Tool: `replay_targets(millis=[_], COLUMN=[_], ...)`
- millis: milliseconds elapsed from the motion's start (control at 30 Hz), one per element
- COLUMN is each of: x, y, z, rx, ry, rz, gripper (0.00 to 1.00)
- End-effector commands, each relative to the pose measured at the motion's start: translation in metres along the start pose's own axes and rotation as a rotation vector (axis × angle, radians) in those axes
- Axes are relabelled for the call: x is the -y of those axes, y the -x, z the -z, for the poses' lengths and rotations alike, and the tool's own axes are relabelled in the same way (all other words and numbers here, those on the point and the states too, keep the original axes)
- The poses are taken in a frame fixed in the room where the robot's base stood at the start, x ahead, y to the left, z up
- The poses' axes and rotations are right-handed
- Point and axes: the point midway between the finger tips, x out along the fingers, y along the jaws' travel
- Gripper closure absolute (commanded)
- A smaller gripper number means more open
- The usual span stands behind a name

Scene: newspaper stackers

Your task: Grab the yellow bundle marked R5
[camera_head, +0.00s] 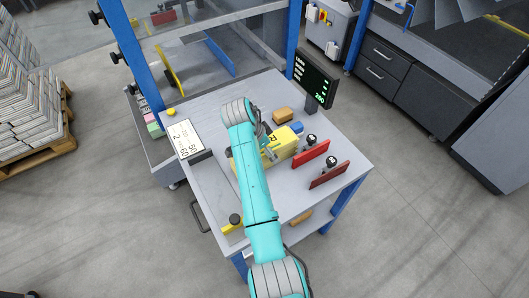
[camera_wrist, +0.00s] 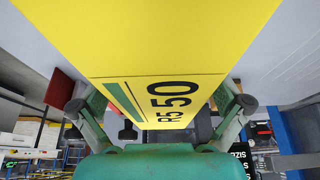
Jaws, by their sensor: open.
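The yellow bundle (camera_head: 283,144) lies on the grey table top, partly hidden behind my arm in the head view. In the wrist view the yellow bundle (camera_wrist: 150,40) fills the upper middle, very close. Its end face carries the black marking "R5 50" and a green stripe. My gripper (camera_wrist: 168,106) is open, with one finger on each side of the marked end. I cannot tell whether the fingers touch it. In the head view my gripper (camera_head: 262,138) is at the bundle, mostly hidden by the arm.
Two red plates with black knobs, a nearer one (camera_head: 328,174) and a farther one (camera_head: 310,153), stand right of the bundle. A brown block (camera_head: 282,115) and a blue block (camera_head: 297,129) lie behind it.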

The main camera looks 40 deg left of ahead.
Motion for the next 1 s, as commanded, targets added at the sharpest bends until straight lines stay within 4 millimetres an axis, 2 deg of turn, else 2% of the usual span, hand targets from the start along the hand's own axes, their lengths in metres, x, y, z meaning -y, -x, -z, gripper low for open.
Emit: replay_targets(millis=[200, 600, 867, 1000], x=[0.000, 0.000, 0.001, 0.002], y=[-0.001, -0.001, 0.003, 0.013], z=[0.000, 0.000, 0.002, 0.006], rx=[0.000, 0.000, -0.002, -0.003], ry=[0.000, 0.000, -0.002, -0.003], rz=[0.001, 0.000, 0.004, 0.006], gripper=[0.00, 0.99, 0.99, 0.99])
